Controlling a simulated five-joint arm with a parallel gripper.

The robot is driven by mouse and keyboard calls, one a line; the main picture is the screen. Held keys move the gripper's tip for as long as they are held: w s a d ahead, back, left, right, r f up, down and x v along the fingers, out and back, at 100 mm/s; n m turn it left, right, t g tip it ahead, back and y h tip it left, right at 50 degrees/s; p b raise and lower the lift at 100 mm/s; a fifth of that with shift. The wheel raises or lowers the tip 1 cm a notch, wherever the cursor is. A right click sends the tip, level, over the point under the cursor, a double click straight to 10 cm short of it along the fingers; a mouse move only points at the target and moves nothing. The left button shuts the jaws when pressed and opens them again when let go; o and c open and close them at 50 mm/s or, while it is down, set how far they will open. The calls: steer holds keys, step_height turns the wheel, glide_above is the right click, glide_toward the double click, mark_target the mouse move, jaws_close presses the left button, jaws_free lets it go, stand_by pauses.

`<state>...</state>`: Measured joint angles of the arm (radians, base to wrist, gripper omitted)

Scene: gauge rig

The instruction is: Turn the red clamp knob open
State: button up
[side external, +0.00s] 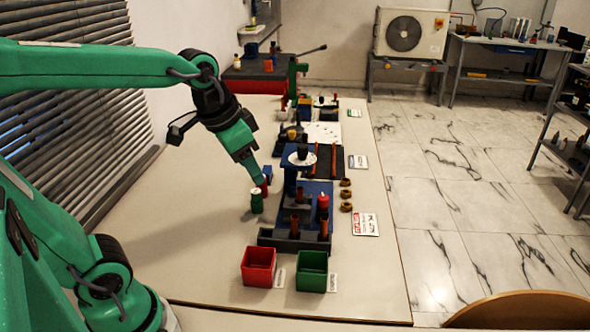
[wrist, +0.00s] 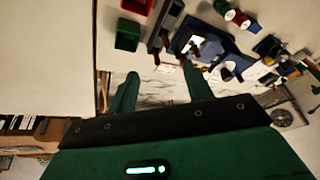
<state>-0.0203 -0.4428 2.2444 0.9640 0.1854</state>
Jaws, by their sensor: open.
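The gauge rig (side external: 318,188) is a dark blue fixture on the long pale table in the side view. A red knob-like part (side external: 323,201) stands upright on its right side; I take it for the red clamp knob. In the wrist view the rig (wrist: 205,48) is small and tilted, and I cannot make out the knob for sure. My gripper (side external: 259,180) points down left of the rig, apart from that red part. Its two green fingers (wrist: 160,73) are spread in the wrist view, with nothing between them.
A red bin (side external: 258,267) and a green bin (side external: 312,271) are at the table's front. The table's left side is clear.

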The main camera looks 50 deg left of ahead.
steer(key=w+a+f+m+g, duration=0.2)
steer(key=w+m, duration=0.1)
steer(key=w, duration=1)
steer(key=m+g, duration=0.2)
steer(key=m, duration=0.1)
glide_above(323, 197)
steer(key=f, duration=1)
steer(key=shift+s, duration=0.2)
steer(key=shift+w+a+f+m+g, duration=0.1)
steer(key=shift+w+f+m+g, duration=0.2)
steer(key=shift+f, duration=0.15)
steer(key=shift+f, duration=3.9)
steer(key=shift+c, duration=0.2)
steer(key=c, duration=0.9)
